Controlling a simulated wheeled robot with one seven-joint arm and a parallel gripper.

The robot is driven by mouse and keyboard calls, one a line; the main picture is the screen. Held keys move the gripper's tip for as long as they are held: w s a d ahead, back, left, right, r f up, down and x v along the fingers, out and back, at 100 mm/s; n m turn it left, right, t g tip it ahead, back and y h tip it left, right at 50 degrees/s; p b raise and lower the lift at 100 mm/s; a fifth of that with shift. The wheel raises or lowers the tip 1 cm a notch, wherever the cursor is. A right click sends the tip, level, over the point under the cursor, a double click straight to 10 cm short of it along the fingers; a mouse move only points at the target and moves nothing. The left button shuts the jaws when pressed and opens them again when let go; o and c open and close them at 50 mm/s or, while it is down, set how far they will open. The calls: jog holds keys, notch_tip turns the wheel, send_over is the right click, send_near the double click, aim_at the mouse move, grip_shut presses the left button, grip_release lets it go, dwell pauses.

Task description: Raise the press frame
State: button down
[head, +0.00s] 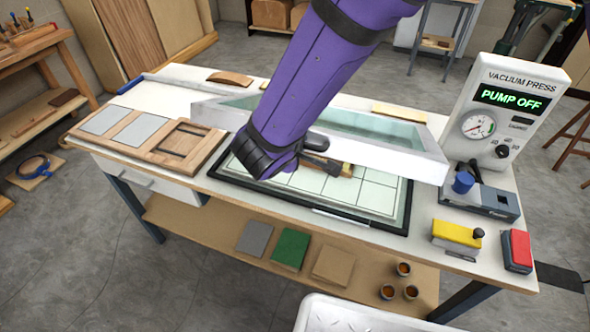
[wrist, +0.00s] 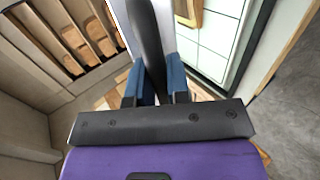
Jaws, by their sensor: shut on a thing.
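The press frame is a white rectangle with a pale green, see-through sheet. In the head view its front rail (head: 395,158) stands above the dark-edged, white-tiled press bed (head: 290,192), with a gap between them, so the frame is partly lifted. My purple arm crosses in front of its middle and hides part of it. In the wrist view my gripper's blue fingers (wrist: 155,82) are shut on a dark bar (wrist: 147,35), which looks like the frame's handle. White frame and tiled bed (wrist: 215,35) show behind the fingers. In the head view my gripper is mostly hidden by the arm.
The vacuum press control box (head: 515,105) at the right reads PUMP OFF. A grey device with a blue knob (head: 463,183), a yellow block (head: 457,236) and a red block (head: 517,250) crowd the right end. Wooden panels (head: 180,142) lie at the left.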

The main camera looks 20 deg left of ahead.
jog(key=w+d+r+g, duration=0.1)
jog(key=w+r+g, duration=0.5)
jog(key=w+r, duration=1.5)
jog(key=shift+w+d, duration=0.4)
jog(key=shift+w, duration=0.65)
jog(key=c, duration=1.1)
grip_release()
jog(key=shift+r+y, duration=0.1)
jog(key=shift+y, duration=0.2)
